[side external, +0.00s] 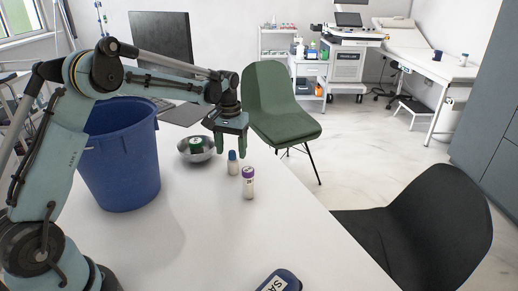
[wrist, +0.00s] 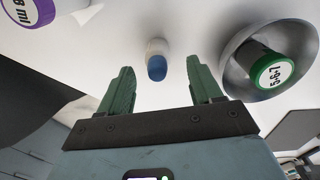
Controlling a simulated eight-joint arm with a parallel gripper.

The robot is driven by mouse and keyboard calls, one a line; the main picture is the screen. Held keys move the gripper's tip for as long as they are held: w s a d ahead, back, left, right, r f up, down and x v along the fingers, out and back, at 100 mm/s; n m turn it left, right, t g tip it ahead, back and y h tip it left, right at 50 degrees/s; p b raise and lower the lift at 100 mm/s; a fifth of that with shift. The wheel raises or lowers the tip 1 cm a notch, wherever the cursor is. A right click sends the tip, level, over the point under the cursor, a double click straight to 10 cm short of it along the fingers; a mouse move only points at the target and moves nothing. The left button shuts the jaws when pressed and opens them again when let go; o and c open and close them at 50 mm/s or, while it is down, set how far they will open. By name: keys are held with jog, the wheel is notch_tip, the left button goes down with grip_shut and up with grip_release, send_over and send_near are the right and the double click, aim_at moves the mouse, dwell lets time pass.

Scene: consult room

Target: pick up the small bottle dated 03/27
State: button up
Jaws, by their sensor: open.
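Three small capped bottles are on the white table (side external: 190,240). One has a blue cap (side external: 232,163); it also shows in the wrist view (wrist: 157,62). A taller one has a purple cap (side external: 248,184), and its cap in the wrist view (wrist: 33,10) reads "8 ml". A green-capped one (side external: 196,145) is in a metal bowl (side external: 206,157), with printing on its cap in the wrist view (wrist: 272,71). No date of 03/27 is legible on any of them. My gripper (side external: 231,148) is open and empty, pointing down just above the blue-capped bottle, which appears between its fingers (wrist: 159,76).
A tall blue bin (side external: 121,165) stands left of the bowl. A dark blue object marked "SA" (side external: 280,281) lies at the table's front. A monitor (side external: 162,37) stands behind. A green chair (side external: 270,95) and a black chair (side external: 440,225) stand beyond the table's right edge.

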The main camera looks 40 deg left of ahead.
aim_at(232, 159)
jog(key=shift+d+f, duration=0.15)
jog(key=shift+f, duration=2.65)
jog(key=c, duration=1.1)
